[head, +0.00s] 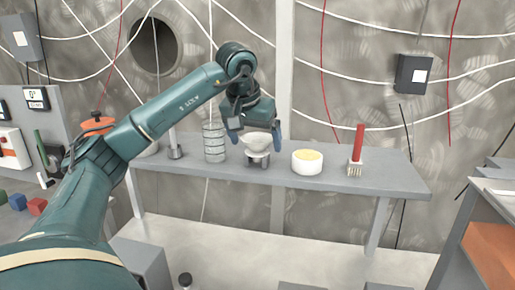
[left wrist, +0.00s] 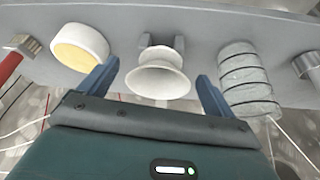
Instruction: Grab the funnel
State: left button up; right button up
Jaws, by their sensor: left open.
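The white funnel (head: 258,142) sits on a small grey stand (head: 258,160) on the grey table. My left gripper (head: 254,132) is open and right at the funnel in the head view, with its fingers to either side of it. In the left wrist view the funnel (left wrist: 158,76) shows between and beyond the two blue fingertips (left wrist: 158,76), apart from both. Its wide rim faces the camera. I cannot tell the exact height gap. My right gripper is not in view.
On the table (head: 395,183), a ribbed grey cylinder (head: 214,143) stands left of the funnel. A white bowl with yellow content (head: 306,162) and a red-handled brush (head: 357,150) stand to the right. The tunnel wall (head: 350,100) with cables is behind.

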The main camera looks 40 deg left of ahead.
aim_at(255, 151)
pick_arm(q)
jog(key=shift+x, duration=1.55)
jog(key=shift+s+a, duration=0.1)
jog(key=shift+c, duration=0.2)
jog(key=c, duration=0.9)
